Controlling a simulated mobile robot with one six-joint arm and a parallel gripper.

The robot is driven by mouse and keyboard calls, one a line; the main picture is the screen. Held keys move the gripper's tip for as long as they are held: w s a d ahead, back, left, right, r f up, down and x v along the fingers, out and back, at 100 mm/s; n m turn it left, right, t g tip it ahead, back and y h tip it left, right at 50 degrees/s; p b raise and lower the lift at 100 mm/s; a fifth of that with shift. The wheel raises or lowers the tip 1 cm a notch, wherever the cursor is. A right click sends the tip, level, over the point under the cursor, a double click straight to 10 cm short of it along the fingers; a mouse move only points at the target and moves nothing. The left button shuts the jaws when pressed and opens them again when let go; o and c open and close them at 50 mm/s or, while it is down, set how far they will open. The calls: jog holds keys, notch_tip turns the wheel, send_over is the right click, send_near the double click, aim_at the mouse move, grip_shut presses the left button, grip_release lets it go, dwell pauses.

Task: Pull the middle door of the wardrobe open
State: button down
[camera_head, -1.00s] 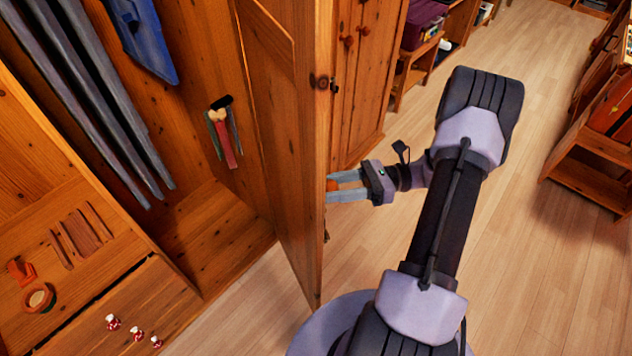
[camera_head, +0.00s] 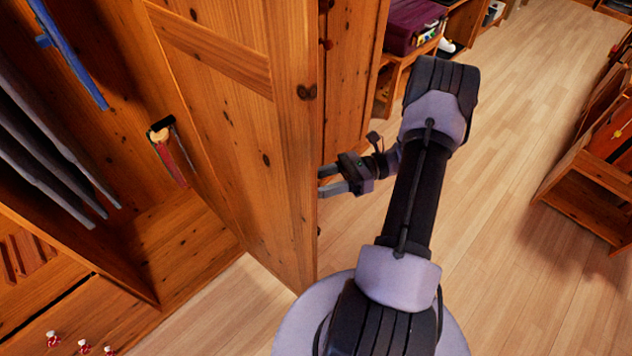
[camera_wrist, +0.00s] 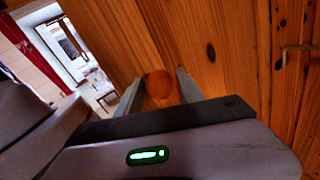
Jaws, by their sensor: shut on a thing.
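The wardrobe's middle door (camera_head: 235,150) is a tall pine panel that stands swung out from the wardrobe, with the inside in view to its left. My gripper (camera_head: 328,181) is at the door's outer face, its fingertips partly hidden behind the door's edge. In the wrist view, a round wooden knob (camera_wrist: 160,86) on the door face sits between the two fingers of my gripper (camera_wrist: 159,88), which are shut on it. In the head view the knob is hidden by the door.
Inside the wardrobe hang grey garments (camera_head: 45,150), a blue item (camera_head: 68,50) and a red item (camera_head: 172,155). Drawers with red-and-white knobs (camera_head: 53,339) are at the lower left. A shelf unit (camera_head: 590,180) stands at the right. The wooden floor (camera_head: 480,220) between is clear.

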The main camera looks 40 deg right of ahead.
jog(key=shift+w+d, duration=0.2)
jog(key=shift+d, duration=0.15)
jog(key=c, duration=1)
grip_release()
jog(key=shift+o, duration=0.5)
jog(key=shift+w+a, duration=0.15)
jog(key=shift+w, duration=0.1)
jog(key=shift+s, duration=0.1)
